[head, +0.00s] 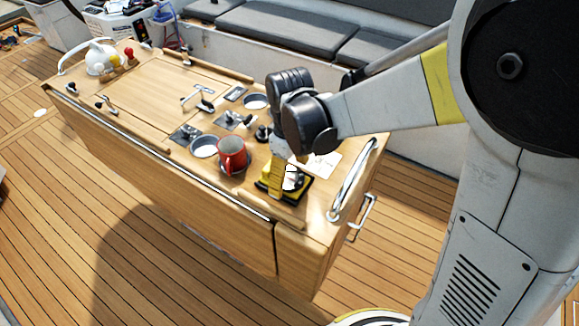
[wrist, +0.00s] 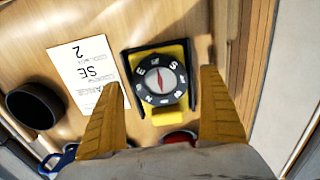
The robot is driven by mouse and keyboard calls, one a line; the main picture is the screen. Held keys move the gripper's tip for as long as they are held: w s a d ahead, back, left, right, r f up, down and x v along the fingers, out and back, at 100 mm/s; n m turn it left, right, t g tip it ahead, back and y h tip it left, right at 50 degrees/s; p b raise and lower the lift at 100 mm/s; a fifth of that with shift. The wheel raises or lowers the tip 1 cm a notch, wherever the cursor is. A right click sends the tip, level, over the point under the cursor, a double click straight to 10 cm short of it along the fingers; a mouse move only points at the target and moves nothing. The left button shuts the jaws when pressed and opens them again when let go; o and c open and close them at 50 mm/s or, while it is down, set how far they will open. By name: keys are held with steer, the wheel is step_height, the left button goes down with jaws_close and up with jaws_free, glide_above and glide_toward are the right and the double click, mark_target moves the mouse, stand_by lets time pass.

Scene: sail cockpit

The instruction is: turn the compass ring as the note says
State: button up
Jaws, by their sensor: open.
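The compass (wrist: 160,82) has a yellow body in a black frame and a dark round ring with white letters. In the wrist view E is at the left of the ring, S at the upper right, and a red needle shows in the middle. In the head view my gripper (head: 282,180) hides part of the compass (head: 296,190); the note (head: 324,164) lies behind.
A red mug (head: 233,157) stands just left of the compass on the wooden table (head: 150,90). Round recesses, small fittings and a white kettle-like thing (head: 100,58) are farther left. A metal rail (head: 354,182) edges the right end. Grey cushioned benches (head: 285,28) stand behind.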

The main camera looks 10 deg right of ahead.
mark_target(290, 177)
step_height(290, 177, up, 12)
stand_by(0.4)
steer(key=shift+f, duration=0.1)
steer(key=s+d+f+m+t+b, duration=0.2)
steer(key=s+d+m+t+b, duration=0.1)
steer(key=s+d+m+t, duration=0.4)
steer(key=s+d+m, duration=0.3)
steer(key=s+d, duration=0.1)
steer(key=d, duration=0.2)
steer(key=shift+d, duration=0.3)
stand_by(0.4)
